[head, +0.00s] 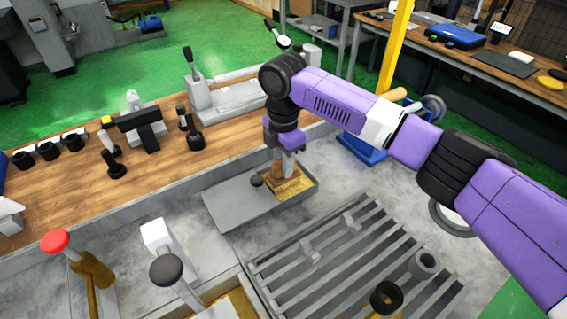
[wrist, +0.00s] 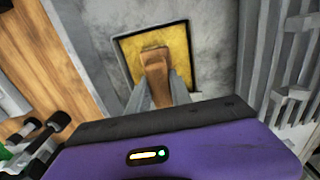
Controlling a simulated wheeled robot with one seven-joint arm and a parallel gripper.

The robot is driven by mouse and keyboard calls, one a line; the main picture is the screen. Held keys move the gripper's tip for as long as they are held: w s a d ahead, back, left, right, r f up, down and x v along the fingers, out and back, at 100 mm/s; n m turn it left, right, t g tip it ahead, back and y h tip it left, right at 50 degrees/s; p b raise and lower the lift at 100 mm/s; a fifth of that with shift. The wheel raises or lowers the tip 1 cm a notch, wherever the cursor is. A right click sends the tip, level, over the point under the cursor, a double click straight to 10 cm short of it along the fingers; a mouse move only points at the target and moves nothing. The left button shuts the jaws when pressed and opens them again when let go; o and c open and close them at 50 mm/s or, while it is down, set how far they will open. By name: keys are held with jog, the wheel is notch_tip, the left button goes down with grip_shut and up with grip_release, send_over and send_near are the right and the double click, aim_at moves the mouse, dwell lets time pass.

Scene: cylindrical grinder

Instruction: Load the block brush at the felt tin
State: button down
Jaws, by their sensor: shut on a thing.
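The block brush shows in the wrist view as a brown wooden block (wrist: 154,62) between my gripper's fingers. My gripper (wrist: 158,88) is shut on it and points down. The felt tin (wrist: 122,40) is a dark-rimmed square with a yellow felt face, directly beneath the brush. In the head view my gripper (head: 287,163) holds the brush (head: 284,172) over the yellow felt (head: 300,185). The brush's underside is hidden, so I cannot tell whether it touches the felt. A grey plate with a dark round knob (head: 256,180) lies beside the felt at left.
A slatted grey grate (head: 330,265) lies in front at right. Levers with red (head: 55,240) and black (head: 166,268) knobs stand at front left. A wooden bench (head: 60,190) with several dark fittings runs along the left. Bare grey surface lies right of the tin.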

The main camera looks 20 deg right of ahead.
jog(key=shift+r+p, duration=2.95)
jog(key=shift+r, duration=0.55)
